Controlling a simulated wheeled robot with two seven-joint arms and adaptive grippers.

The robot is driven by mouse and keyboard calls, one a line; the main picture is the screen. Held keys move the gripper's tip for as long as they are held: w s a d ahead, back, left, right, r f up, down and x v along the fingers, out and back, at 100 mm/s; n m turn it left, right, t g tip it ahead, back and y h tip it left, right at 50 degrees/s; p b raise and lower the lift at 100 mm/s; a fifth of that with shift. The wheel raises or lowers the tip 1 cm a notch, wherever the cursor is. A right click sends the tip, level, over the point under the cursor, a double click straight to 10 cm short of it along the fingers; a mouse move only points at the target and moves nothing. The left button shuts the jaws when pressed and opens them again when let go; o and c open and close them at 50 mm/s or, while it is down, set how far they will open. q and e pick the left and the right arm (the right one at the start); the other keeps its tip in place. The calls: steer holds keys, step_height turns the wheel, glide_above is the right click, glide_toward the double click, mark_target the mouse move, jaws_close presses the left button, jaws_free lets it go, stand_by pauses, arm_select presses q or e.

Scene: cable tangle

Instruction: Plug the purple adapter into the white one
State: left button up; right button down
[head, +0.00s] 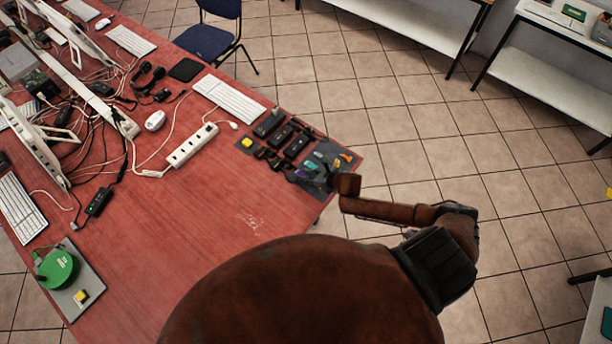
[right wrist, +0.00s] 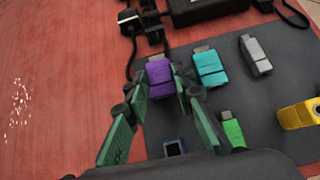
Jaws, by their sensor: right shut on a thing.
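The purple adapter (right wrist: 160,78) lies at the left edge of a dark mat (right wrist: 215,110) in the right wrist view. My right gripper (right wrist: 158,86) is shut on it, with one green finger on each side. It seems to be on or just above the mat; I cannot tell which. A light grey-white adapter (right wrist: 256,55) lies on the mat to the right, beyond a teal adapter (right wrist: 211,66), apart from the purple one. In the head view the purple adapter (head: 301,174) is tiny at the table corner. My left gripper is not in view.
A green adapter (right wrist: 231,130) and a yellow adapter (right wrist: 298,114) also lie on the mat. Black power bricks (head: 283,135) with cables sit just behind it. A white power strip (head: 192,146) lies to the left. The red table (head: 200,210) is clear in front.

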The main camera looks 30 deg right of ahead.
steer(key=shift+r+p, duration=2.5)
steer(key=shift+r, duration=0.5)
steer(key=c, duration=2.2)
jaws_free()
jaws_close()
